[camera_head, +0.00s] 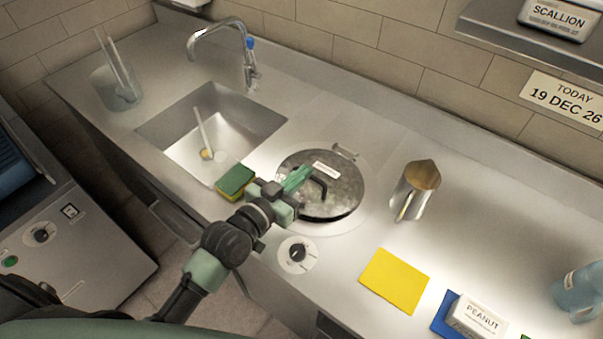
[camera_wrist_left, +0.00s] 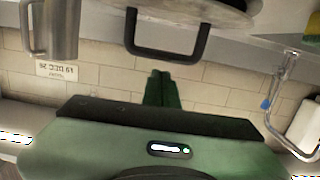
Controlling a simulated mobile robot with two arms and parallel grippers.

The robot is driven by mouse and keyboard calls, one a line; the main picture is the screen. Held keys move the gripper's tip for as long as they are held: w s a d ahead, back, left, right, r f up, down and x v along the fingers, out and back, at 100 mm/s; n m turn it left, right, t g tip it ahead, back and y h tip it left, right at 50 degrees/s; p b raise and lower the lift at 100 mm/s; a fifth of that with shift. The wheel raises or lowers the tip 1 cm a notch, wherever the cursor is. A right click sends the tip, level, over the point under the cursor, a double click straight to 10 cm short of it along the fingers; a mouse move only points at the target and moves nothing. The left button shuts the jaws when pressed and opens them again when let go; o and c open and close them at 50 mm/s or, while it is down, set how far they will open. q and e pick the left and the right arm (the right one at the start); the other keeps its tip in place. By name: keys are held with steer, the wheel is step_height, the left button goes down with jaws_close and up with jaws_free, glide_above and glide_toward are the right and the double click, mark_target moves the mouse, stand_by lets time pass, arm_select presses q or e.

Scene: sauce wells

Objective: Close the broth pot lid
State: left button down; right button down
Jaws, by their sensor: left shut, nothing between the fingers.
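The broth pot lid (camera_head: 342,192) is a round dark metal disc with a small white label and a black bar handle (camera_head: 321,186). It lies over the round well in the counter and looks flat; I cannot tell if any gap is left under its rim. My left gripper (camera_head: 300,176), green, is shut and empty at the lid's left side, close to the handle. In the left wrist view, the shut fingers (camera_wrist_left: 163,78) point toward the black handle (camera_wrist_left: 166,52), with the lid's edge (camera_wrist_left: 195,8) behind it. I cannot tell whether they touch. My right gripper is not in view.
A green-and-yellow sponge (camera_head: 235,181) lies left of the lid, beside the sink (camera_head: 180,128). A metal jug (camera_head: 416,188) stands to its right. A dial (camera_head: 297,255) sits in front. A yellow cloth (camera_head: 394,281) and a peanut container (camera_head: 477,318) lie further right.

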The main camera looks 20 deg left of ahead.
mark_target(299, 198)
arm_select(q)
steer(key=shift+w+f, duration=0.1)
steer(key=shift+f, duration=0.35)
steer(key=shift+s+a+f+b, duration=0.1)
steer(key=shift+s+f+b, duration=0.2)
steer(key=shift+f, duration=0.3)
steer(key=shift+s+a+f+b, duration=0.1)
steer(key=shift+s+f+b, duration=0.15)
steer(key=shift+f, duration=0.35)
